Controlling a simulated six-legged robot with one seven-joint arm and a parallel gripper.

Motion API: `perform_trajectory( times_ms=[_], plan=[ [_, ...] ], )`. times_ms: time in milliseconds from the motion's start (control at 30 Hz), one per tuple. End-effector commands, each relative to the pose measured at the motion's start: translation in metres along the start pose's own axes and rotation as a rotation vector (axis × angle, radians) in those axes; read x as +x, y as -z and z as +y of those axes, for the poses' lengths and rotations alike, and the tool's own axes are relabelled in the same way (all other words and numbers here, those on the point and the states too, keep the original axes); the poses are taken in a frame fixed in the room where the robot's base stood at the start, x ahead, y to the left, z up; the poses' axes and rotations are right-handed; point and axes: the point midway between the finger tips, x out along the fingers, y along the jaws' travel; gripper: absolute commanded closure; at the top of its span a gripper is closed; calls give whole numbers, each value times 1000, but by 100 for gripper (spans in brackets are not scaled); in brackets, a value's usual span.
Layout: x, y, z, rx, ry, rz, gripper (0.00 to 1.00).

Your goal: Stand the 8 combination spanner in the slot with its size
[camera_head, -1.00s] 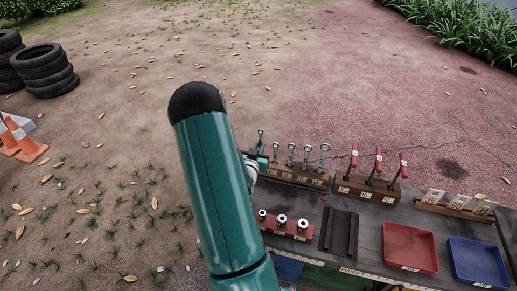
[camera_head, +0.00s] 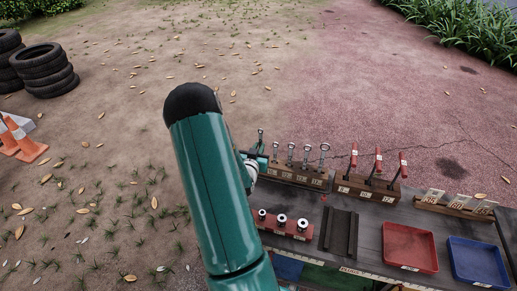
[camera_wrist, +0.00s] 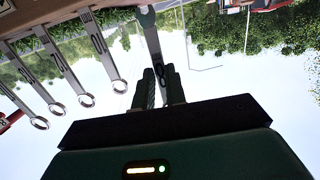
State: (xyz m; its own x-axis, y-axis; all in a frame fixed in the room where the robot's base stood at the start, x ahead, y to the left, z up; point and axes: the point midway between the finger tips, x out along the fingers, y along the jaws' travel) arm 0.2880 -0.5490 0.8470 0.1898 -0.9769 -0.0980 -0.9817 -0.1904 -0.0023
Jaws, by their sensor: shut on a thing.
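My gripper (camera_wrist: 160,88) is shut on a grey combination spanner (camera_wrist: 153,42) in the wrist view, which looks inverted. The fingers hold it near one end, and its open jaw points to the wooden spanner rack (camera_wrist: 113,12). Several other spanners (camera_wrist: 102,47) stand in the rack in a row, ring ends free. In the head view the rack (camera_head: 283,172) is right of my arm; the held spanner (camera_head: 261,136) sticks up at its left end. Its size mark is not readable.
A block with red-handled tools (camera_head: 366,188) stands right of the rack. In front are a red socket holder (camera_head: 288,229), a dark grooved block (camera_head: 338,233), a red tray (camera_head: 409,248) and a blue tray (camera_head: 477,262). My arm hides the cart's left end.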

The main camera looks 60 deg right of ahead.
Motion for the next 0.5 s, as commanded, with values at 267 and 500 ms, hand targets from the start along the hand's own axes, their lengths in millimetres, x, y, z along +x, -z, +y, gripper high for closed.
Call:
perform_trajectory(
  times_ms=[267,500],
  plan=[
    [0,-1,0,0,1,0,100],
    [1,-6,0,-1,0,-1,100]
  ],
)
